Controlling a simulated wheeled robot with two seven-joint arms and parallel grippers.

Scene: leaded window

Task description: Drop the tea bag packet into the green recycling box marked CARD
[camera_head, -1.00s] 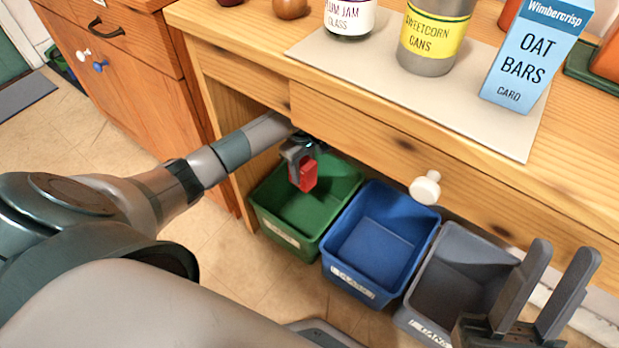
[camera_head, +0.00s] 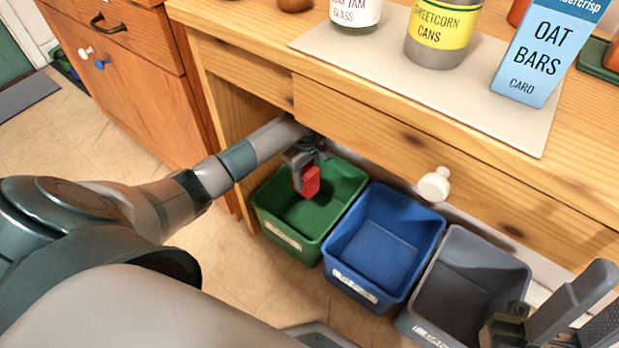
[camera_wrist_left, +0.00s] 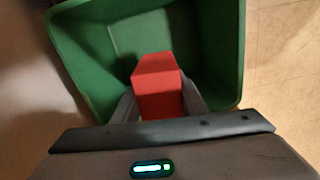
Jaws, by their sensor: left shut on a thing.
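The tea bag packet is a small red block (camera_head: 311,181), held in my left gripper (camera_head: 303,172) under the desk. In the left wrist view the packet (camera_wrist_left: 157,92) sits between the two fingers, with the inside of the green box (camera_wrist_left: 78,60) behind it. The green box (camera_head: 283,238) stands on the floor at the left of a row of boxes. The packet hangs over its opening; its exact height is hard to tell. The label on the box is too small to read. My right gripper (camera_head: 590,303) is at the lower right, its fingers apart and empty.
A blue box (camera_head: 350,272) and a grey box (camera_head: 430,322) stand right of the green one. The drawer front (camera_head: 400,140) with a white knob (camera_head: 434,184) overhangs them. A jar, a can (camera_head: 440,35) and an oat bars carton (camera_head: 545,55) stand on the desktop mat.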

